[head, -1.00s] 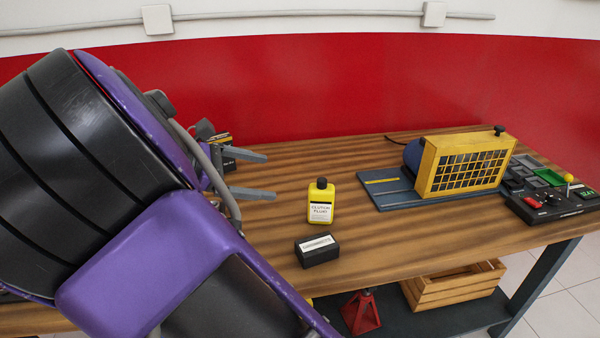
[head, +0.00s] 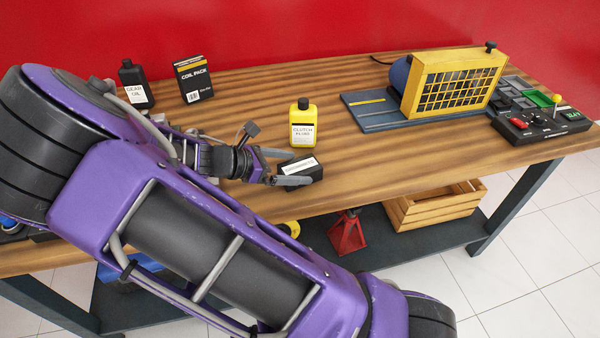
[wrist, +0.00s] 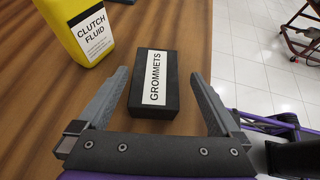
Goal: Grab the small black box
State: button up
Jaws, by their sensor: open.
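The small black box (head: 301,171) lies on the wooden bench near its front edge. In the wrist view the black box (wrist: 153,85) has a white label reading GROMMETS. My gripper (head: 285,167) is open and low at the box. In the wrist view the two grey fingers of my gripper (wrist: 160,95) reach forward on either side of the box's near part. Gaps show between the fingers and the box, with the left finger closer. The near finger hides part of the box in the head view.
A yellow clutch fluid bottle (head: 303,123) stands just behind the box. A gear oil bottle (head: 136,84) and a coil pack box (head: 193,79) stand at the back left. A yellow caged unit (head: 455,84) and a control panel (head: 540,122) are at the right.

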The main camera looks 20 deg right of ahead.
aim_at(310, 167)
jog(key=x, duration=0.4)
jog(key=b+x, duration=0.1)
jog(key=shift+w+d+f, duration=0.25)
jog(key=shift+w, duration=0.05)
jog(key=c, duration=1.4)
